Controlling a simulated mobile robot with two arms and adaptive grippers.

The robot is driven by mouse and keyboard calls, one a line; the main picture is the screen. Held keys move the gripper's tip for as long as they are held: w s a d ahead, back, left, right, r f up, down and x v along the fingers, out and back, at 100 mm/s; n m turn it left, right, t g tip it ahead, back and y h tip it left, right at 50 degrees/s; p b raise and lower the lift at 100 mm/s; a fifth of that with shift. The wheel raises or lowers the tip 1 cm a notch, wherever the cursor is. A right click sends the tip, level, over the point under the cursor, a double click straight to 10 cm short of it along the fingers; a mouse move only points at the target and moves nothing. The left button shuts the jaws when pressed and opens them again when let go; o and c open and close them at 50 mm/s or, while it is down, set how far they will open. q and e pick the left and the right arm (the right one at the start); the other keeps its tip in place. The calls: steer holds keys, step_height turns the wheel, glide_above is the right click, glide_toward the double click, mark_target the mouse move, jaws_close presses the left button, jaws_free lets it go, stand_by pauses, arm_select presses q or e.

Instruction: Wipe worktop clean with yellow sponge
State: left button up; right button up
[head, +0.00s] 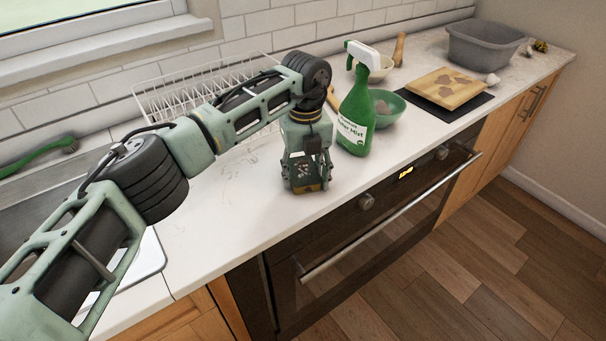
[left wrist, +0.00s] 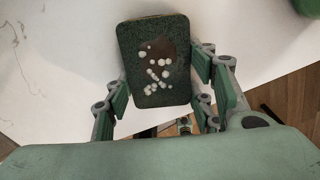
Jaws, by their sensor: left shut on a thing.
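My left gripper (head: 306,168) is shut on the sponge (head: 309,187), low at the front part of the white worktop (head: 225,210). In the left wrist view the sponge (left wrist: 137,60) shows its dark green scouring face, with white foam dots and a brown patch. Only a thin yellowish edge shows in the head view. The fingers (left wrist: 158,80) grip its two sides. Whether the sponge's underside touches the worktop I cannot tell. Faint grey lines mark the worktop left of the gripper, and thin dark lines show in the left wrist view. My right gripper is out of view.
A green spray bottle (head: 357,115) stands just right of my gripper, before a green bowl (head: 386,110). A white dish rack (head: 190,98) is behind. A wooden board (head: 446,86), grey basin (head: 485,46) and small items are farther right. A green brush (head: 38,155) lies by the sink.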

mark_target(293, 180)
arm_select(q)
steer(key=shift+a, duration=0.1)
steer(key=shift+s+a+f+p, duration=0.1)
steer(key=shift+s+a+p, duration=0.05)
steer(key=shift+s+a, duration=0.4)
steer(key=shift+s+a+p, duration=0.15)
steer(key=shift+s+a, duration=0.2)
steer(key=shift+a, duration=0.35)
steer(key=shift+d+r+p, duration=0.1)
steer(key=shift+r+p, duration=2.05)
steer(key=shift+r, duration=1.9)
